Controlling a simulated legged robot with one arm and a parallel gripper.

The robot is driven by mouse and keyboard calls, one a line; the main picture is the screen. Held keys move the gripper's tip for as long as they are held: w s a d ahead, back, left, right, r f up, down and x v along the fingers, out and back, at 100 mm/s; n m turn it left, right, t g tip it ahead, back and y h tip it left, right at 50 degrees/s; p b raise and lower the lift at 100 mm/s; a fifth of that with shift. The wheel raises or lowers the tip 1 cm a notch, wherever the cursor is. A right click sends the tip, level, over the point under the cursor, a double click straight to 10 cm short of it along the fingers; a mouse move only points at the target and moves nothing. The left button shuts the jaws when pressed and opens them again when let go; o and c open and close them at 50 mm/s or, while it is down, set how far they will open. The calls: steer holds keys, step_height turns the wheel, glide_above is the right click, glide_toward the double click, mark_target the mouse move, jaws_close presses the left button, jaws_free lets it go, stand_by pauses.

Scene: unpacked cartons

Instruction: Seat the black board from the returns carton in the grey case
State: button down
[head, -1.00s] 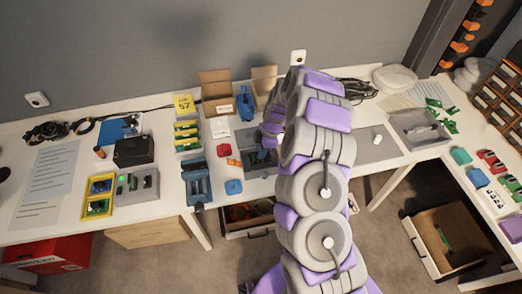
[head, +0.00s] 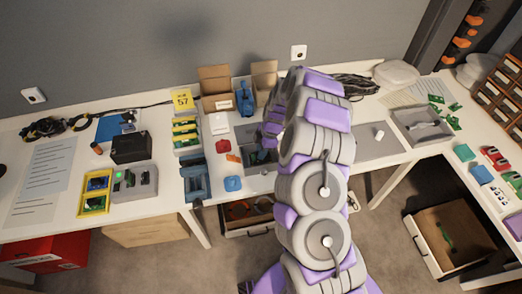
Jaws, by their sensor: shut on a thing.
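My gripper (head: 270,138) shows only in part as small purple pieces at the left of my arm. It is shut and low over an open dark grey case (head: 256,161) on the table. What is between the jaws is too small and too shaded to make out clearly; the black board cannot be told apart from the dark inside of the case. Two open cardboard cartons, a left one (head: 215,83) and a right one (head: 263,78), stand behind at the wall. I cannot tell which is the returns carton.
A blue tool (head: 245,98) stands between the cartons. A blue fixture (head: 196,181), yellow tray (head: 95,192) and black box (head: 130,148) are to the left. A grey tray (head: 421,126) is to the right. A grey mat (head: 378,145) there is mostly clear.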

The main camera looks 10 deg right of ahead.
steer(key=shift+f+b, duration=0.7)
steer(key=shift+f, duration=0.15)
steer(key=c, duration=0.9)
jaws_free()
steer(key=shift+c, duration=0.2)
steer(key=p+v, duration=0.3)
steer(key=v, duration=1.4)
steer(key=shift+r, duration=0.2)
